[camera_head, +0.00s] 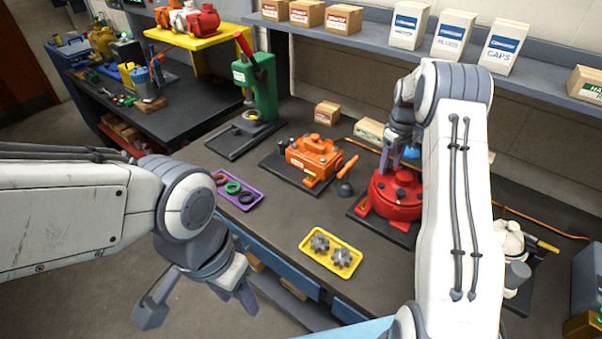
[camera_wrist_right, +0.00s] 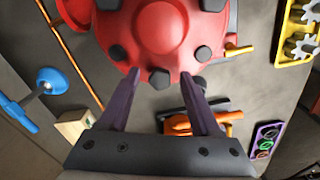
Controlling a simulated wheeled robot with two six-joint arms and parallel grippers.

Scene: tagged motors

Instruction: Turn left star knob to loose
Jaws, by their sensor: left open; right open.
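A red round housing (camera_head: 397,197) sits on a dark base on the bench; in the right wrist view the red housing (camera_wrist_right: 160,30) has several dark knobs around its rim. My right gripper (camera_wrist_right: 160,82) is open above it, with one dark knob (camera_wrist_right: 159,80) between its fingertips; contact cannot be told. In the head view my right arm partly hides the housing. Which knob is the left star knob is not clear. My left gripper (camera_head: 198,305) is open and empty before the bench's front edge.
A yellow tray (camera_head: 309,252) with two grey star-shaped parts and a purple tray (camera_head: 245,204) with rings lie near the front edge. A green press (camera_head: 256,85) stands behind left. A shelf (camera_head: 390,45) with boxes runs along the back.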

